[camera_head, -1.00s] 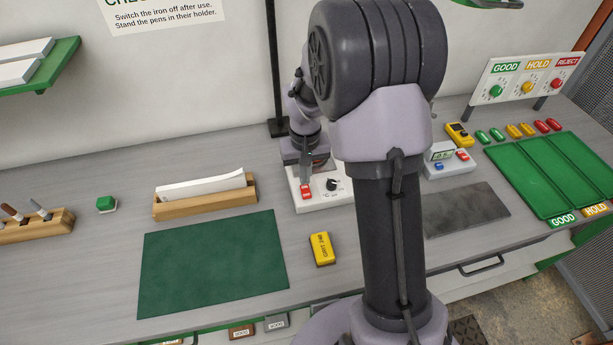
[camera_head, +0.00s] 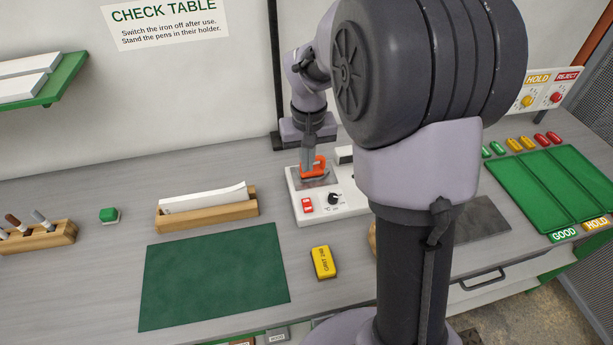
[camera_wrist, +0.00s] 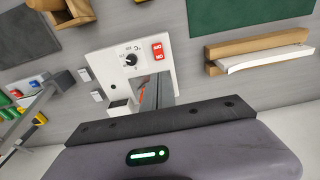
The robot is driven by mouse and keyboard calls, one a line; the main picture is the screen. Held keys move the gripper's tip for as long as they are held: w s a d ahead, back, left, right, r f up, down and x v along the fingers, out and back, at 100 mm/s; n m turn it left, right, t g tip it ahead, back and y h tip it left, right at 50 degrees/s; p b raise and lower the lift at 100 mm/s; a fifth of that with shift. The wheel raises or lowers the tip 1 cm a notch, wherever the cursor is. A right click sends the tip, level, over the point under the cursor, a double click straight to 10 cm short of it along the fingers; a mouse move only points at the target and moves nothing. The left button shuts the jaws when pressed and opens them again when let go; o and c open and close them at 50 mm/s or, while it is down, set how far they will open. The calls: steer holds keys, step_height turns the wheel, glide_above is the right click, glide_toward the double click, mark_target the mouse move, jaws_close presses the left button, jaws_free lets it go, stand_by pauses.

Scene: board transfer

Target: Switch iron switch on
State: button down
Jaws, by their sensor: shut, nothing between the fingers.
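The iron switch (camera_head: 307,205) is a small red rocker on the front left of a white soldering-station box (camera_head: 297,219). In the wrist view the red switch (camera_wrist: 157,52) shows with white lettering, beside a black knob (camera_wrist: 131,60). The lettering is too small to tell its position surely. My gripper (camera_head: 308,170) is shut and empty, pointing down over the rear of the box, behind the switch and apart from it. An orange part (camera_head: 319,164) is beside the fingertips; whether they touch is unclear. My arm hides the box's right side.
A yellow block (camera_head: 322,263) and a green mat (camera_head: 215,275) lie in front of the box. A wooden tray (camera_head: 208,216) with white sheets is on the left. A dark post (camera_head: 273,80) stands behind. Green trays (camera_head: 553,187) are at right.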

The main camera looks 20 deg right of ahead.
steer(key=f+b, duration=0.2)
steer(key=b, duration=0.7)
glide_toward(306, 201)
steer(key=shift+t, duration=0.4)
step_height(306, 201, down, 7)
steer(key=shift+w, duration=0.15)
steer(key=shift+r, duration=0.1)
